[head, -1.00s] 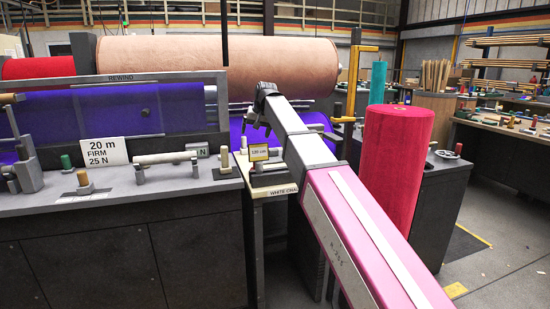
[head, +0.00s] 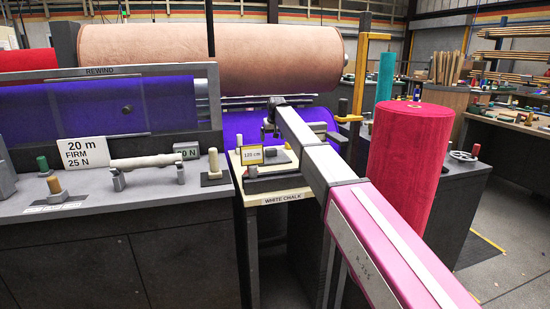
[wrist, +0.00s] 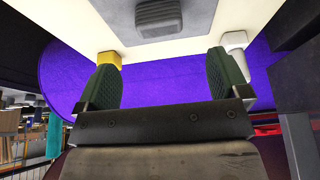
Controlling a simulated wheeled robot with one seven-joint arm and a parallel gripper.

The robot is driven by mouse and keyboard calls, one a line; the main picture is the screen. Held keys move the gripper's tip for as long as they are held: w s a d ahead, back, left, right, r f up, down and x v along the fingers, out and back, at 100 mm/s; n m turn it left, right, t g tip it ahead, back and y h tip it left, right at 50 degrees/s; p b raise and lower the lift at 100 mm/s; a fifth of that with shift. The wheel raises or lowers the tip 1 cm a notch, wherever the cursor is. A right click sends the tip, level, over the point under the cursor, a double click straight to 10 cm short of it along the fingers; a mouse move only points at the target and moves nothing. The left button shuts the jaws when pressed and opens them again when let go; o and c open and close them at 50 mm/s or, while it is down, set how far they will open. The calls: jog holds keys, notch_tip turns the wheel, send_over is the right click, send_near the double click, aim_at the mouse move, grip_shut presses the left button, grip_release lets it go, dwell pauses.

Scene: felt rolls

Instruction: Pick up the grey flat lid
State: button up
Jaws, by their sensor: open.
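In the head view, a low dark grey flat piece (head: 268,184) lies on the cream tray marked "WHITE CHALK" (head: 285,196); I cannot tell for sure whether it is the lid. In the wrist view, a grey ribbed flat block (wrist: 158,15) sits on a cream surface at the top edge, partly cut off; it may be the lid. My gripper (wrist: 165,72) is open, with two green padded fingers apart and nothing between them. The grey block is beyond the fingertips, not touched. In the head view my gripper (head: 269,128) hangs above the back of the cream tray.
A small yellow-framed sign (head: 251,155) and a pale peg (head: 239,145) stand on the tray. A purple roll (head: 232,122) lies behind it. A red upright roll (head: 412,150) stands at right of my arm. The rewind bench (head: 130,205) is at left.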

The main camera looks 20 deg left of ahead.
aim_at(271, 149)
jog(key=x, duration=0.8)
jog(key=shift+f, duration=0.2)
jog(key=c, duration=1.2)
